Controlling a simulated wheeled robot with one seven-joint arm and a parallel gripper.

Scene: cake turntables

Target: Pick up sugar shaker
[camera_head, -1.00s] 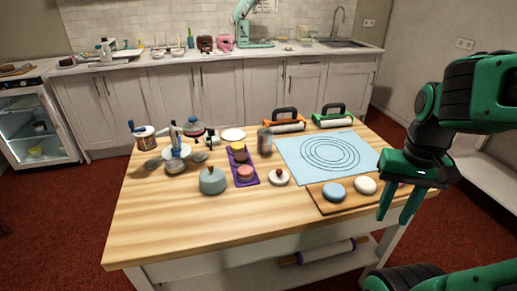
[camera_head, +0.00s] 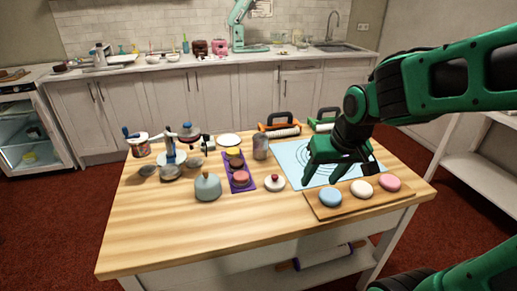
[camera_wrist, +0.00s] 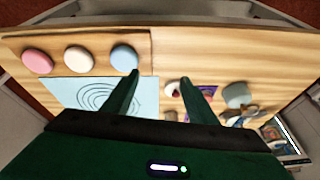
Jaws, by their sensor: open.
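The likely sugar shaker (camera_head: 261,147) is a grey metallic cylinder standing upright on the wooden table, between the purple tray and the blue mat in the head view. I cannot pick it out clearly in the wrist view. My gripper (camera_head: 320,180) is open and empty over the mat's front part, to the right of and nearer than the shaker, apart from it. Its two spread fingers also show in the wrist view (camera_wrist: 160,78), with bare table between the tips.
A wooden board (camera_head: 318,209) with blue, white and pink rounds lies at front right. The purple tray (camera_head: 233,184) holds small cakes. A lidded white dish (camera_head: 274,184), a grey-green pot (camera_head: 207,187) and rollers (camera_head: 280,131) stand nearby. The front left table is clear.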

